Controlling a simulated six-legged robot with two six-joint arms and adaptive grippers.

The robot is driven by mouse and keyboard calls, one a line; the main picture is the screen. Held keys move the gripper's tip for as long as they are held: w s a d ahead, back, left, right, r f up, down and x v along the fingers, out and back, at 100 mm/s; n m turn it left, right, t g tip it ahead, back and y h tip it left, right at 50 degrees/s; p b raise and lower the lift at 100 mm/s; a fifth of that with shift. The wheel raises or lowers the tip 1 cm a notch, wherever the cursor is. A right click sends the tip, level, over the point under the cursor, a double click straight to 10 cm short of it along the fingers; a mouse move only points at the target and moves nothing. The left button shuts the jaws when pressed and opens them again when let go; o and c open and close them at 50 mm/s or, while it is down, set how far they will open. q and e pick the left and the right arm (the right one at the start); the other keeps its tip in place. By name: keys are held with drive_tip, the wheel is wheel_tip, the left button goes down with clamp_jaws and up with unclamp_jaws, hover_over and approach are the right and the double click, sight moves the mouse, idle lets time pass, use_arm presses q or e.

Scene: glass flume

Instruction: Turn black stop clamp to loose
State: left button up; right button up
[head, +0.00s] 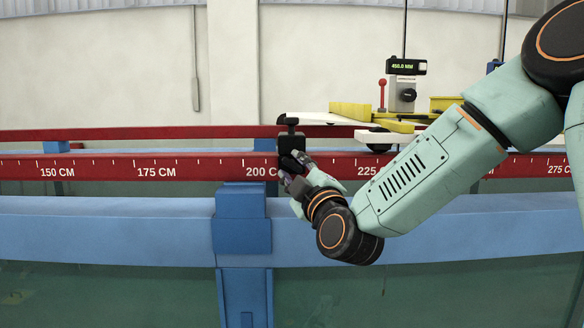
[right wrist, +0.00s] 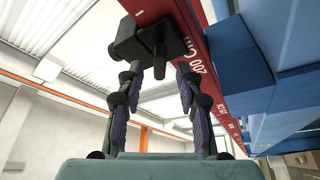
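The black stop clamp (head: 290,137) sits on the red rail, a little right of the 200 CM mark, with a T-shaped top. In the right wrist view the clamp (right wrist: 145,42) is at the top, and a short dark lever (right wrist: 159,62) sticks out from it. My right gripper (head: 293,170) is in front of the clamp's lower part, partly hiding it. In the right wrist view my right gripper (right wrist: 160,78) is open, its fingers on either side of the lever with gaps between. My left gripper is not in view.
The red rail (head: 110,167) with its centimetre scale runs across, above a blue beam (head: 110,228) and blue post (head: 242,215). A carriage with yellow parts (head: 393,125) and a display reading 450.0 MM (head: 406,66) stands right of the clamp. Left of the clamp, the rail is clear.

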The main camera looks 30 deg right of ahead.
drive_tip(key=v, duration=0.6)
drive_tip(key=shift+s, duration=0.1)
idle(0.4)
